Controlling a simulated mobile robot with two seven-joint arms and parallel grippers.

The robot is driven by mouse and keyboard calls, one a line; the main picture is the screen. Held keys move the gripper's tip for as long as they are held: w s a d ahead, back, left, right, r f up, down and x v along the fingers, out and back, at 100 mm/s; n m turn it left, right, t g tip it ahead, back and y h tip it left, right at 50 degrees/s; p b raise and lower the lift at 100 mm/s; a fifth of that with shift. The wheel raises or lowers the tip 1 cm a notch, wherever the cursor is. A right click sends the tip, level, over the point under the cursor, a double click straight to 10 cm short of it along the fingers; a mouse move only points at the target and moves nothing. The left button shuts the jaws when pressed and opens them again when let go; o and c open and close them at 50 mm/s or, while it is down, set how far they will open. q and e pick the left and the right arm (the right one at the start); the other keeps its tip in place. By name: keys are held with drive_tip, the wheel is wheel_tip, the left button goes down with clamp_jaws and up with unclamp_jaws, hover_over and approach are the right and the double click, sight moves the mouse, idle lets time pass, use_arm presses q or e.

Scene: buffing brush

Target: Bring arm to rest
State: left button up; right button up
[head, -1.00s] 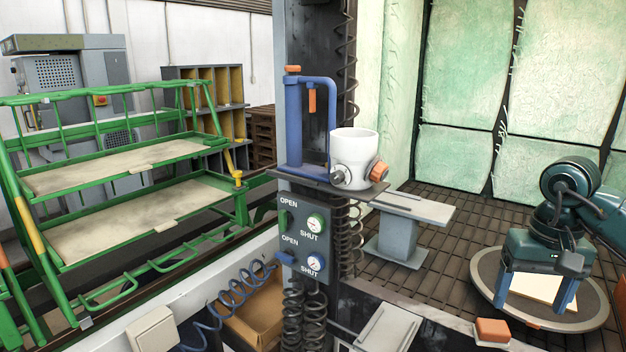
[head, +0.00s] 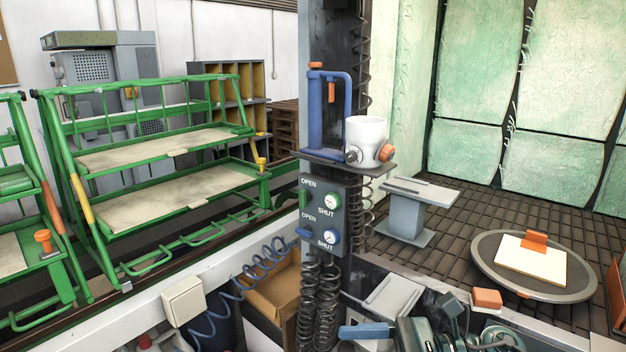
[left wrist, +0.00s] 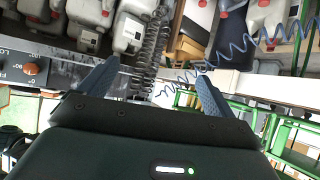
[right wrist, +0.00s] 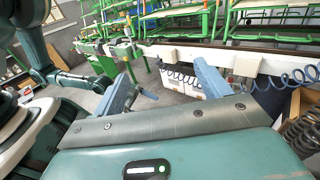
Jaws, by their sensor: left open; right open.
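My right gripper (head: 367,331) shows partly at the bottom edge of the head view, one blue finger pointing left, with part of the teal arm beside it. In the right wrist view the right gripper (right wrist: 162,72) has its blue fingers spread with nothing between them. My left gripper (left wrist: 158,71) is open and empty in the left wrist view; it does not show in the head view. On the round turntable (head: 490,270) lies a pale square plate (head: 553,268) with an orange block (head: 536,239) on it, clear of both grippers.
A post carries a shelf with a white cup (head: 367,138) and a valve panel (head: 325,215). Another orange block (head: 487,298) sits on the front ledge. Green racks (head: 165,190) stand at left. A coiled blue hose (head: 240,285) hangs near the ledge. A grey pedestal (head: 406,215) stands behind the post.

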drive_tip(key=w+d+f+m+t+h, duration=0.1)
drive_tip(key=f+m+t+h, duration=0.3)
drive_tip(key=m, duration=0.8)
drive_tip(key=d+f+m+t+h, duration=0.2)
drive_tip(key=m+t, duration=0.5)
drive_tip(key=m, duration=0.4)
drive_tip(key=w+d+f+m+t+h, duration=0.1)
drive_tip(key=f+m+t+h, duration=0.3)
drive_tip(key=m, duration=0.8)
drive_tip(key=s+d+f+m+g+h, duration=0.3)
drive_tip(key=s+f+m+g+h, duration=0.1)
drive_tip(key=s+f+m, duration=0.8)
wheel_tip(320, 180, down, 3)
drive_tip(key=m+g, duration=0.1)
drive_tip(key=m, duration=0.2)
drive_tip(key=shift+m, duration=0.4)
drive_tip(key=shift+r, duration=0.1)
